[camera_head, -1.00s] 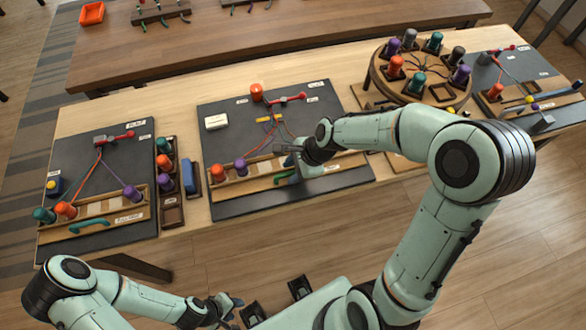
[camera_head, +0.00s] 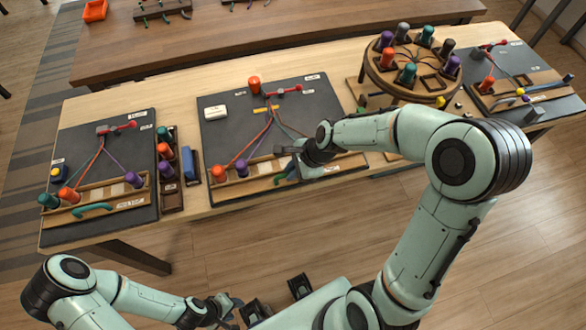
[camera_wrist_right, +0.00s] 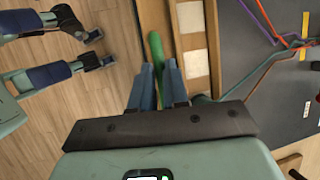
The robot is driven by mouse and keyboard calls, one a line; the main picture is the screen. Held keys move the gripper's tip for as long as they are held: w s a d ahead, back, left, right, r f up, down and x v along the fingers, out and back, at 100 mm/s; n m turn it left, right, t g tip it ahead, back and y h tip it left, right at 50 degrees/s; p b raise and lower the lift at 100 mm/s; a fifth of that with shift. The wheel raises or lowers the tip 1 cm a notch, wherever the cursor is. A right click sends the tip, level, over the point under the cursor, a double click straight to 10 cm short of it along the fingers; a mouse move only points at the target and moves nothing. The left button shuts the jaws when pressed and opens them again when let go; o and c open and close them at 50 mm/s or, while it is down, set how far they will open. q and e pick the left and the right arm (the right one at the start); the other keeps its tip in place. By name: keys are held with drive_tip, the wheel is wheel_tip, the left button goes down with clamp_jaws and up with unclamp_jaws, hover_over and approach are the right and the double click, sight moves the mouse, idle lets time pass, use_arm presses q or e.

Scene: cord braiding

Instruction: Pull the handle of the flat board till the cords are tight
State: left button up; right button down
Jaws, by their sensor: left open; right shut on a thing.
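The flat board is the dark middle board (camera_head: 225,135) on the table. Red, purple and teal cords (camera_head: 262,132) fan out from its clamp to a wooden bar (camera_head: 222,187) near its front edge. An orange spool (camera_head: 218,172) and a purple spool (camera_head: 241,167) stand on the bar's left part. My right gripper (camera_wrist_right: 157,72) is shut on the green handle (camera_wrist_right: 155,45) of the bar. In the head view my right wrist partly hides the handle and the bar's right part. The cords look nearly straight. My left gripper (camera_head: 232,304) is open and empty, low in front of the table.
A similar board (camera_head: 75,150) with spools and a teal handle lies at the left. A spool rack (camera_head: 170,200) and blue block (camera_head: 190,173) stand between the boards. A round stand (camera_head: 370,82) with several spools and another board are at the right. The floor in front is clear.

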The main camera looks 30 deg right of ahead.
drive_tip(key=shift+s+a, duration=0.15)
drive_tip(key=shift+s, duration=0.15)
use_arm(q)
drive_tip(key=shift+w, duration=0.15)
use_arm(e)
drive_tip(key=shift+w+f, duration=0.1)
drive_tip(key=c, duration=1.1)
unclamp_jaws()
drive_tip(key=shift+d+r, duration=0.25)
drive_tip(key=shift+r, duration=0.3)
use_arm(q)
drive_tip(key=shift+w+r+p, duration=0.35)
drive_tip(key=shift+r+p, duration=0.1)
drive_tip(key=shift+r, duration=0.15)
drive_tip(key=shift+w+r+p, duration=0.3)
drive_tip(key=shift+r+p, duration=0.1)
drive_tip(key=shift+r, duration=0.15)
use_arm(e)
drive_tip(key=v, duration=1.2)
drive_tip(key=shift+s+d+r, duration=0.1)
drive_tip(key=shift+s, duration=0.15)
